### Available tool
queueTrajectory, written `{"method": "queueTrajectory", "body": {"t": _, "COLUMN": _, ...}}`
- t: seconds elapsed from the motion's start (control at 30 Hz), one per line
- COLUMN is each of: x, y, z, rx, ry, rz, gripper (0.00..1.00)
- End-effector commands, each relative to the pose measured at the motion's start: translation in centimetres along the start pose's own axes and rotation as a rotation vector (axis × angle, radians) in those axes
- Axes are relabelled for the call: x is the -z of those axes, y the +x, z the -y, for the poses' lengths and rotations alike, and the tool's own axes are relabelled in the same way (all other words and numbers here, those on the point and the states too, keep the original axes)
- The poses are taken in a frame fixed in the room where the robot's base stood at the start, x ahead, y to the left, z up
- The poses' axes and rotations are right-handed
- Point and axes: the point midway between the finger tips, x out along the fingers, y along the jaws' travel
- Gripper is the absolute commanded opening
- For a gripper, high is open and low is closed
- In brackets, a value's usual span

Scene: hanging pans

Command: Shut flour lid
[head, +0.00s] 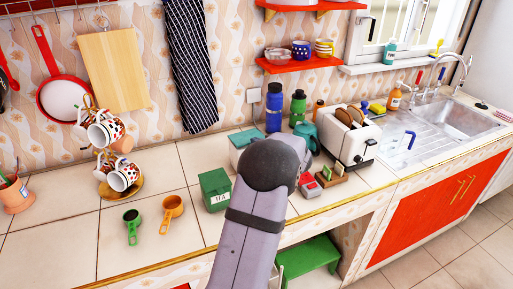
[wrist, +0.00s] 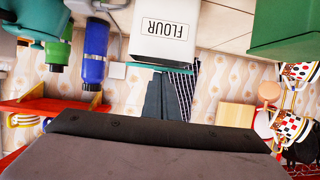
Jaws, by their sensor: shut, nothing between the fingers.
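The white flour box (wrist: 165,32), with its FLOUR label upside down, is at the top of the wrist view. A thin teal strip, apparently the lid (wrist: 140,65), runs along the box's edge. How far it is open I cannot tell. In the head view a pale teal top (head: 240,139) shows behind my arm, and most of the box is hidden. My gripper (wrist: 165,78) shows in the wrist view with its dark fingers shut and empty, close to the lid edge. Whether they touch it is unclear. In the head view my arm hides the fingers.
Blue (head: 274,107) and green (head: 298,108) bottles, a teal teapot (head: 307,133) and a toaster (head: 350,137) stand to the right. The counter's left front is fairly clear.

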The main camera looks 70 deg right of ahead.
Motion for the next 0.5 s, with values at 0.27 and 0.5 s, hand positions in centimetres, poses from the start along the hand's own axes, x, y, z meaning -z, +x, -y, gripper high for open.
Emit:
{"method": "queueTrajectory", "body": {"t": 0.27, "x": -2.1, "y": 0.2, "z": 0.0, "rx": -0.002, "ry": 0.000, "rz": -0.029, "gripper": 0.00}}
{"method": "queueTrajectory", "body": {"t": 0.5, "x": -2.4, "y": 0.2, "z": 0.0, "rx": -0.002, "ry": 0.001, "rz": -0.024, "gripper": 0.00}}
